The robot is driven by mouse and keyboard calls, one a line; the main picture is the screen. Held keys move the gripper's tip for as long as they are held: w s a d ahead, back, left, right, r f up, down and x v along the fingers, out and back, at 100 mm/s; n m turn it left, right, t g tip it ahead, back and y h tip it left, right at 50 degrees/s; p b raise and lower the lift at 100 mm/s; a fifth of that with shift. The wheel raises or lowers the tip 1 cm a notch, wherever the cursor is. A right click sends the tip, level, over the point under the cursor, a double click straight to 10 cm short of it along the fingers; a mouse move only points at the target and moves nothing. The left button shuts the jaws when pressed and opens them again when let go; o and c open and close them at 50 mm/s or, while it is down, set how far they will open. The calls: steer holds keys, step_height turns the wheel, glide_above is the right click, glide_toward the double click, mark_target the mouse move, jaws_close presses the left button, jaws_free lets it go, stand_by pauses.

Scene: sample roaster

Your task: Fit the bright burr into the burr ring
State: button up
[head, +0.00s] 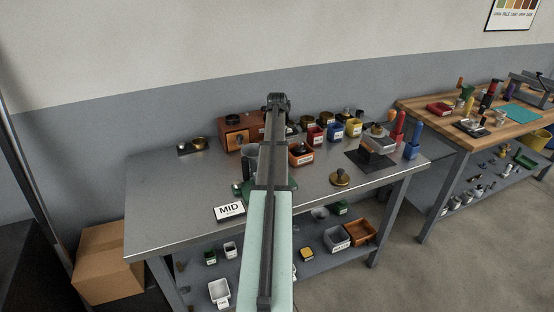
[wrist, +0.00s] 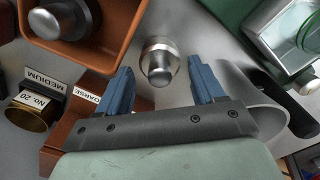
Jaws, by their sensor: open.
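A bright metal piece with a round polished top and shiny collar, which looks like the bright burr (wrist: 158,62), stands on the grey bench top in the wrist view. My gripper (wrist: 164,78) is open around its near side, one blue finger to the left and one to the right, with gaps on both sides. A second, darker-collared metal piece (wrist: 62,20) sits in an orange tray (wrist: 133,20) at upper left. I cannot clearly pick out the burr ring. In the head view my arm hides the gripper and the bright burr.
A green-based device (head: 240,187) stands by the MID card (head: 229,211), partly behind my arm. A curved metal part (wrist: 262,112) lies right of my fingers. The orange tray (head: 301,160) and several coloured cups stand to the right. The front left bench top (head: 165,215) is clear.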

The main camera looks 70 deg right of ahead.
steer(key=shift+f, duration=0.65)
steer(key=c, duration=1)
